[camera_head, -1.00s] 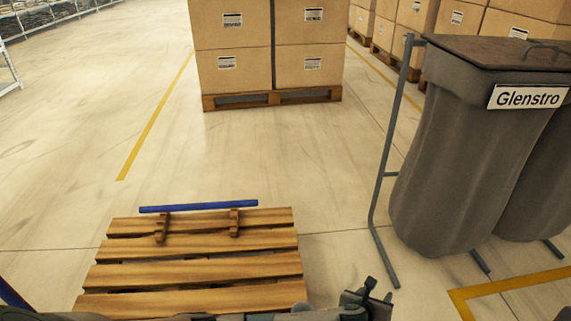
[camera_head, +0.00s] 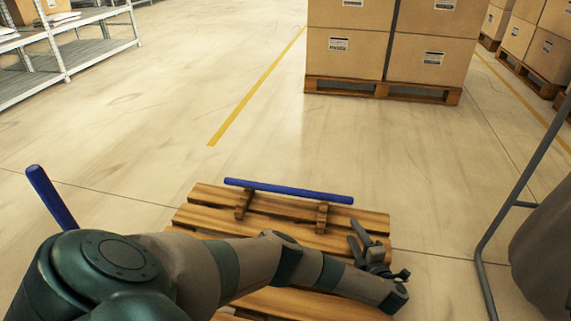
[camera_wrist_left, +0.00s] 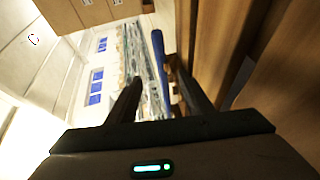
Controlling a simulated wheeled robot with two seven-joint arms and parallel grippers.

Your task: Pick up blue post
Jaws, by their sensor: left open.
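A blue post (camera_head: 290,190) lies level across two small wooden supports on a slatted wooden pallet (camera_head: 205,195). My left arm reaches over the pallet from the left. My left gripper (camera_head: 356,235) is open and empty, near the pallet's right side and on the near side of the post's right end. In the left wrist view the post (camera_wrist_left: 159,62) shows beyond and between the open fingers (camera_wrist_left: 154,72), nearer the right finger; no grip on it shows. My right gripper is not in view.
A second blue post (camera_head: 50,197) stands tilted at the left, its lower end hidden by my arm. Stacked cartons (camera_head: 435,55) stand on a pallet behind. A metal frame (camera_head: 487,235) with a grey bin is at the right. Metal shelving (camera_head: 60,50) is far left. Open floor lies between.

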